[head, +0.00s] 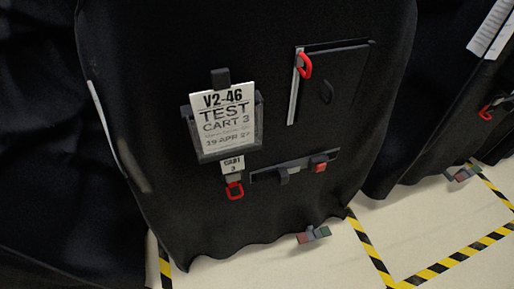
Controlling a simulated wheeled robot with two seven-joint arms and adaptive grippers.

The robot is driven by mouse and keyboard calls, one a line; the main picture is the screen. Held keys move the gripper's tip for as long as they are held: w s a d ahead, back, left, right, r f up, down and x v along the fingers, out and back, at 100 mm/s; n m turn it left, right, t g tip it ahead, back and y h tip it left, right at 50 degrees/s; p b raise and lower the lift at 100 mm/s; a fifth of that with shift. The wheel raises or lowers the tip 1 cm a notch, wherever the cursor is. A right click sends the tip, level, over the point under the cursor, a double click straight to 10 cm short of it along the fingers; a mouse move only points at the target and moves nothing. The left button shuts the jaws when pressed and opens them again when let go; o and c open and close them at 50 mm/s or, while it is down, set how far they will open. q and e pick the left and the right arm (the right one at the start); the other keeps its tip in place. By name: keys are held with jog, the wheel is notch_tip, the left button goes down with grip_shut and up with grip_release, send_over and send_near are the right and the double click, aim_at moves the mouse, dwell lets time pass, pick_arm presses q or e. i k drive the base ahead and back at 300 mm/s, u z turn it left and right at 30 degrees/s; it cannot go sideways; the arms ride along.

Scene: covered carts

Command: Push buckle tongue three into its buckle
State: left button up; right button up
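A black covered cart (150,60) fills the middle of the head view, with a printed card reading "TEST CART 3" (225,122) on its front. Below and right of the card, a dark strip (258,177) slants up to the right across the cover. A small grey piece (285,177), which looks like the buckle tongue, sits on its left half. A dark piece with a red face (320,166), which looks like the buckle, sits near its right end. A gap shows between the two. Neither of my grippers is in view.
Other covered carts stand either side.

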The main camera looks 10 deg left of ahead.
aim_at(282, 175)
jog(key=z, duration=1.9)
jog(key=i, duration=0.4)
jog(key=u, duration=1.75)
